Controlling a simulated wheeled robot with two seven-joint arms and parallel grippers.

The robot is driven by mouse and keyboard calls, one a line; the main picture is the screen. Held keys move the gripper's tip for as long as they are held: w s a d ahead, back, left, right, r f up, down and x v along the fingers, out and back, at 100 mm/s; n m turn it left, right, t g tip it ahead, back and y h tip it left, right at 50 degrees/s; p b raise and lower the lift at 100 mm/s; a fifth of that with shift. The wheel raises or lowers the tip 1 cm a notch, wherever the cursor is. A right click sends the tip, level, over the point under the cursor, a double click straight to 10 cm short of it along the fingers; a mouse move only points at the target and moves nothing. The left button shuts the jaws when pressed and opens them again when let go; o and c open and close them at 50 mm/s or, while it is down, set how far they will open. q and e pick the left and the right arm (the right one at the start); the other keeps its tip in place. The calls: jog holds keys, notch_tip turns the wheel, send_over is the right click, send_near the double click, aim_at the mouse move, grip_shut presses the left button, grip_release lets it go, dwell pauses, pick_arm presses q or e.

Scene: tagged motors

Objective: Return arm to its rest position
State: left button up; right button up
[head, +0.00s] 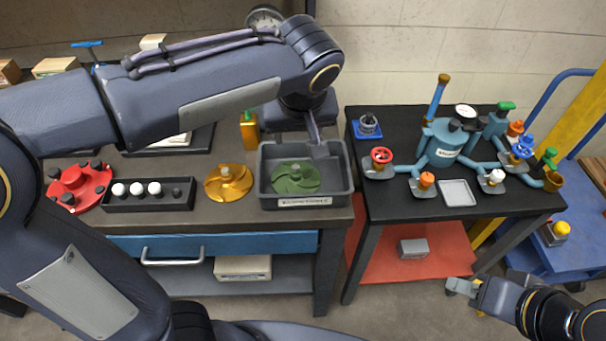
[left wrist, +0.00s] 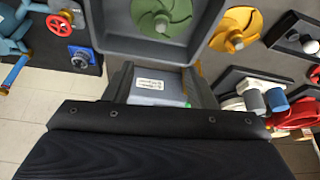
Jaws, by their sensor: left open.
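My left arm reaches in from the left across the workbench in the head view. Its left gripper (head: 318,142) hangs at the back edge of a grey bin (head: 345,180) and is open. A green impeller (head: 296,178) lies in that bin, apart from the gripper. In the left wrist view, the bin's rim (left wrist: 205,45) and the green impeller (left wrist: 163,14) show at the top. A grey labelled box (left wrist: 158,86) shows beyond the jaws there. My right gripper (head: 462,288) is at lower right, over the floor; its jaw opening is unclear.
A golden impeller (head: 229,182), a black holder with white-topped pegs (head: 150,206) and a red hub (head: 80,186) lie on the left bench. The right table carries a teal valve manifold (head: 445,142) and a small grey tray (head: 457,194). A blue cart (head: 575,240) stands far right.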

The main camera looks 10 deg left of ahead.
pick_arm(q)
jog(key=s+a+f+m+h, duration=0.1)
jog(key=s+a+f, duration=0.3)
jog(key=s, duration=0.5)
jog(key=s+a+f+m+t+h, duration=0.1)
jog(key=s+a+f+h, duration=0.3)
jog(key=s, duration=0.6)
jog(key=shift+a+f+m+t+h, duration=0.3)
jog(key=shift+a+m, duration=0.1)
jog(key=shift+m, duration=0.1)
dwell(0.8)
